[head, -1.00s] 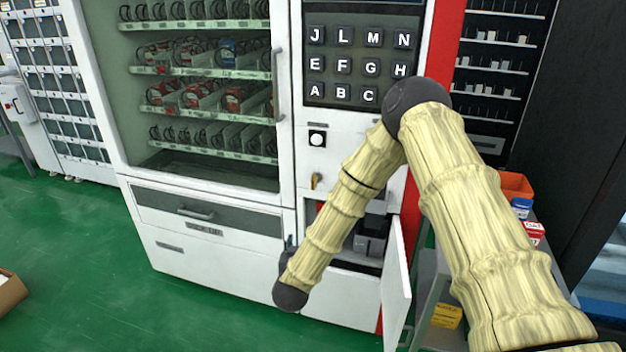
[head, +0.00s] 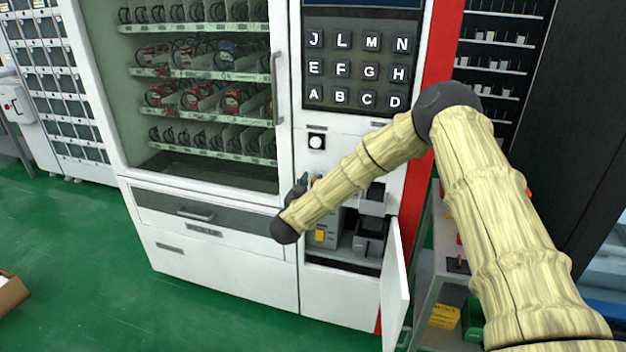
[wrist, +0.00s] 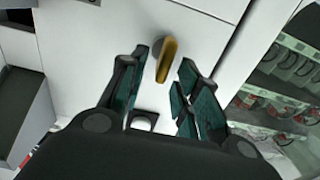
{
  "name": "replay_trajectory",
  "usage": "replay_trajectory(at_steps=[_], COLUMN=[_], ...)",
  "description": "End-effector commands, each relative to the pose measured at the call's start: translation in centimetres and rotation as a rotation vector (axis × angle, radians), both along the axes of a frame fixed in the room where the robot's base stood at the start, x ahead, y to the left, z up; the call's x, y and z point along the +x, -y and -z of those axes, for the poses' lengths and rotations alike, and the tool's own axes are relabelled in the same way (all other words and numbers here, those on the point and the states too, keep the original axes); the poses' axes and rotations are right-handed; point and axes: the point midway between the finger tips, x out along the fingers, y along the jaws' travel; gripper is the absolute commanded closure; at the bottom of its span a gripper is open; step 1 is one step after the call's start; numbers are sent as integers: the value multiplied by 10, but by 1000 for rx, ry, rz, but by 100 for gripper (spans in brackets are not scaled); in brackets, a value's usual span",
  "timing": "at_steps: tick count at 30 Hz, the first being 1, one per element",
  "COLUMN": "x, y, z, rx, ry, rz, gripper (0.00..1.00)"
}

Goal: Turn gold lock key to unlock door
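The gold key (wrist: 167,62) sticks out of a round lock on the white machine panel in the wrist view. My gripper (wrist: 165,68) is open, with one dark green finger on each side of the key. In the head view my gripper (head: 298,188) is at the panel below the round white button, and the key is not clearly visible there. The small lower door (head: 396,287) stands swung open at the right, showing the compartment inside.
The vending machine has a letter keypad (head: 357,70) above and a glass display window (head: 200,90) to the left. The round white button (head: 316,142) sits above my gripper. A grey shelf cart (head: 430,290) stands right of the open door.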

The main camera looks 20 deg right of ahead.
Motion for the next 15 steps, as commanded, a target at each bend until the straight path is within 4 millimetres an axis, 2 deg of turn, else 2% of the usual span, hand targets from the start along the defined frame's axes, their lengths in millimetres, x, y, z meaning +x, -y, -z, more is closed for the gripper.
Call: replay_trajectory(at_steps=[6, 15], x=[15, 18], y=[10, 12], z=[0, 0], rx=[1, 0], ry=[1, 0], rz=[0, -1], gripper=[68, 68])
